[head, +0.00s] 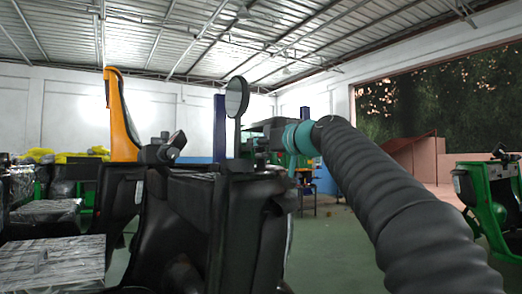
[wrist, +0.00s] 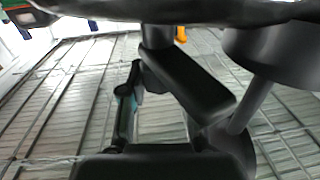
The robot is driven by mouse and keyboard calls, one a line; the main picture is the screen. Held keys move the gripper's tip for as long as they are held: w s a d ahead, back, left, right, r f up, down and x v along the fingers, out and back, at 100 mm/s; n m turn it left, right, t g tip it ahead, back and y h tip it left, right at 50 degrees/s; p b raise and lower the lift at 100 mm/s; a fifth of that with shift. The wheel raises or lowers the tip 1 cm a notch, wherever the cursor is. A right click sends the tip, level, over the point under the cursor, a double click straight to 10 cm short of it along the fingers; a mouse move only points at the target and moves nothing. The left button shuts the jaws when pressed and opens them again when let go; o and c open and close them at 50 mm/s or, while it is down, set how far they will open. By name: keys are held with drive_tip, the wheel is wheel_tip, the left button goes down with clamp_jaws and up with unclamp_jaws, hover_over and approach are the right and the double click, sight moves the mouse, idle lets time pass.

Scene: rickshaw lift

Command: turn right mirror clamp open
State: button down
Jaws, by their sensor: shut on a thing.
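The right mirror is a round dark disc (head: 237,97) on an upright stem above the black rickshaw front. The right mirror clamp (head: 241,150) is the small dark part at the foot of the stem, partly hidden by my gripper. My gripper (head: 258,145) comes in from the right, with a teal band behind it, and is shut on the clamp. In the wrist view dark gripper links, one with a teal patch, frame dark parts close to the camera. Their contact point is hard to make out there. Whether the clamp has turned cannot be told.
The black rickshaw body (head: 190,225) fills the space below the clamp. Another dark mirror-like part (head: 173,145) sits to the left, before a yellow-orange panel (head: 122,115). A green vehicle (head: 490,200) stands at far right. Open green floor (head: 340,250) lies right of the rickshaw.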

drive_tip(key=shift+w+d+n+g+y, duration=0.15)
drive_tip(key=shift+n+g+y, duration=0.65)
drive_tip(key=shift+g+y, duration=0.1)
drive_tip(key=n+g+y+p, duration=0.2)
drive_tip(key=g, duration=0.1)
drive_tip(key=shift+r+n, duration=0.2)
drive_tip(key=shift+n, duration=0.1)
drive_tip(key=n+g+y+p, duration=0.1)
drive_tip(key=n+g+p, duration=0.1)
drive_tip(key=g+p, duration=0.1)
drive_tip(key=shift+r+y, duration=0.1)
drive_tip(key=shift+y, duration=0.3)
drive_tip(key=shift+f+n+g+p, duration=0.2)
drive_tip(key=shift+n+g+p, duration=0.6)
drive_tip(key=shift+g+p, duration=0.4)
drive_tip(key=shift+f+y, duration=0.1)
drive_tip(key=shift+y, duration=0.2)
drive_tip(key=c, duration=0.8)
unclamp_jaws()
